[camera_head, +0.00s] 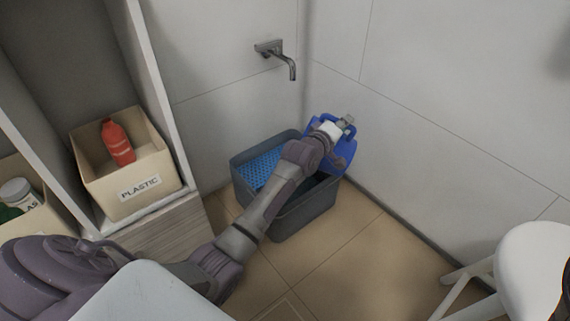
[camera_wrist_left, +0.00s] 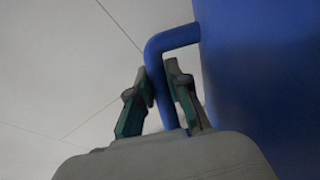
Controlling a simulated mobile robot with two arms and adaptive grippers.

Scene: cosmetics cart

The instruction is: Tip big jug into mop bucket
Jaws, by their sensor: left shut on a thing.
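The big jug (camera_head: 344,151) is blue and is held over the right end of the mop bucket, close to the wall. It looks tilted, but its mouth is hidden. The mop bucket (camera_head: 294,221) is a grey tub on the floor with a blue strainer (camera_head: 259,169) in its left part. My left gripper (camera_head: 342,124) is at the jug's handle. In the left wrist view, its two fingers are shut on the blue handle (camera_wrist_left: 163,62), and the jug's body (camera_wrist_left: 262,70) fills the right side. Whether liquid flows is not visible. My right gripper is not in view.
A shelf at left holds a beige bin (camera_head: 128,193) labelled PLASTIC with a red bottle (camera_head: 118,143) inside, beside another bin with containers. A tap (camera_head: 284,59) juts from the wall above the bucket. A white stool (camera_head: 530,262) stands at right. Floor between is clear.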

